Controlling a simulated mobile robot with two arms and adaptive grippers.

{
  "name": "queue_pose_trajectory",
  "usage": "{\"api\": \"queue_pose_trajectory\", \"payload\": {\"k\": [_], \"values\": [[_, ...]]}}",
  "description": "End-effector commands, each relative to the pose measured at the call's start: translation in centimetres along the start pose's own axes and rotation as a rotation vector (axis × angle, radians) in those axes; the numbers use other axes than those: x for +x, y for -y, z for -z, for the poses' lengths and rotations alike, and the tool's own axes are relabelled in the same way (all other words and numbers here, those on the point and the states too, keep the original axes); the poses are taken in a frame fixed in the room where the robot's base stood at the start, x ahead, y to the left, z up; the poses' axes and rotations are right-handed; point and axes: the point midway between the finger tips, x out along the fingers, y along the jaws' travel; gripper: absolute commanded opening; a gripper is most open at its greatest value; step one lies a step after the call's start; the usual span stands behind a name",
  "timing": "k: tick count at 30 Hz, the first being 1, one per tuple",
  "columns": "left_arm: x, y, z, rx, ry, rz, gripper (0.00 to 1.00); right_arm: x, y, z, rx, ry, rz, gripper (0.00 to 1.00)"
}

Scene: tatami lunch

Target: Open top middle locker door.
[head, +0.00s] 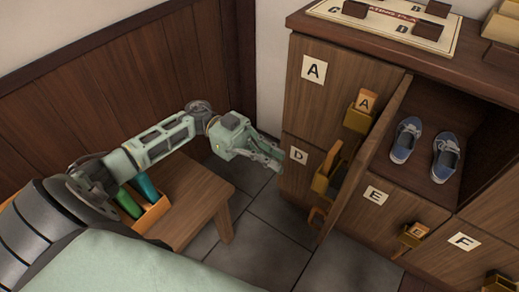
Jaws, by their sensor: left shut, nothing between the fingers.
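The top middle locker door (366,158) stands swung outward to the left and shows nearly edge-on. Its compartment (425,185) is open to view, with a pair of blue shoes (427,150) inside. My right gripper is not in view.
Closed doors A (308,102), E (352,218) and F (440,254) surround the opening; door D (293,178) is partly hidden. A letter board (395,25) lies on the locker top. A wooden bench (205,195) with an orange box (150,215) stands left. Grey floor is clear between.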

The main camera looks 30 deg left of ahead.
Motion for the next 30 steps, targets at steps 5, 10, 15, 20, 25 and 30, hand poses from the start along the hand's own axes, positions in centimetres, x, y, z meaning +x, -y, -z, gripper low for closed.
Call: {"api": "queue_pose_trajectory", "payload": {"k": [5,10,15,20,25,30], "values": [[3.8,-0.1,0.1,0.000,-0.004,-0.002,0.00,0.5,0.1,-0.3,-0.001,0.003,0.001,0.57],[6.3,0.0,0.0,0.000,-0.002,0.000,0.00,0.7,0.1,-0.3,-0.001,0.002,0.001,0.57],[7.4,0.0,0.0,0.000,0.000,0.000,0.00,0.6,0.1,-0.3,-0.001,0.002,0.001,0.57],[7.6,0.0,0.0,-0.001,0.001,0.001,0.00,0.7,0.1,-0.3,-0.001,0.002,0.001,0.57],[7.6,0.0,0.0,-0.001,0.000,0.000,0.00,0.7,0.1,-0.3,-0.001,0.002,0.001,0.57],[8.1,0.2,0.1,-0.001,-0.001,0.000,0.00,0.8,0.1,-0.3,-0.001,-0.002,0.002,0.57]]}}
